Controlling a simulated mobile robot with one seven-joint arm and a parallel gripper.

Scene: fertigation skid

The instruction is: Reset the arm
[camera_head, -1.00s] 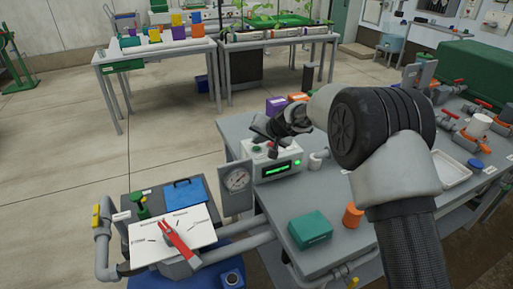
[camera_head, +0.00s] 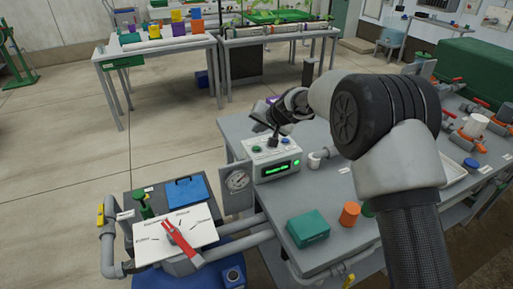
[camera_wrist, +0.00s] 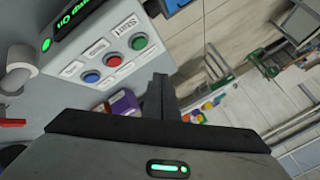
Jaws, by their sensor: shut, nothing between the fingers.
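My gripper (camera_head: 273,138) is shut and empty, above the back of a pale control box (camera_head: 277,160) on the grey bench. In the wrist view its closed fingers (camera_wrist: 161,97) point past the box's button face, apart from the buttons. That face carries a blue button (camera_wrist: 92,77), a red button (camera_wrist: 114,61) and a green button (camera_wrist: 138,42) in a row, with white labels too small to read surely. The box's screen (camera_head: 277,170) is lit green. In the head view my gripper partly hides the box's top.
A teal box (camera_head: 308,229) and an orange cylinder (camera_head: 349,214) are on the bench front. A dial plate with a red lever (camera_head: 181,242) is at lower left. Pipes with red-handled valves (camera_head: 476,103) line the right. Open floor lies behind.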

